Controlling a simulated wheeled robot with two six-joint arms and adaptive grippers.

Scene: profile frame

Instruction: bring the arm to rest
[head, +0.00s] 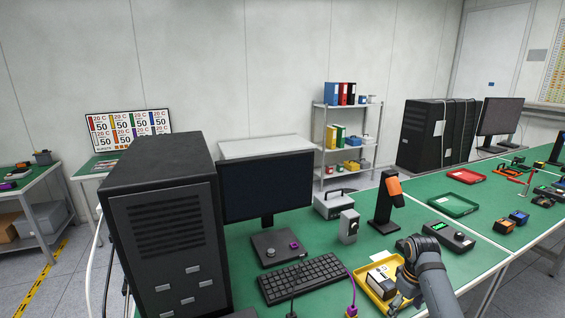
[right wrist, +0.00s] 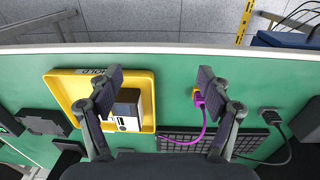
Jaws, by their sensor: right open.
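My right arm comes in at the lower right of the head view, with its gripper (head: 402,296) over the yellow tray (head: 366,281). In the right wrist view the gripper (right wrist: 158,82) is open, its two fingers wide apart with nothing held between them. The tray (right wrist: 62,92), marked HOLD, lies below the left-hand finger and holds a small black-and-white box (right wrist: 126,112). A purple cable (right wrist: 187,130) with a yellow plug lies near the right-hand finger; I cannot tell the height gap. My left gripper is not in view.
On the green bench stand a black computer tower (head: 165,230), a monitor (head: 268,185), a keyboard (head: 302,279), an orange-headed scanner on a stand (head: 386,205) and a meter (head: 448,235). A black cable (right wrist: 285,140) lies near the keyboard. Red (head: 466,176) and green trays (head: 453,205) lie farther back.

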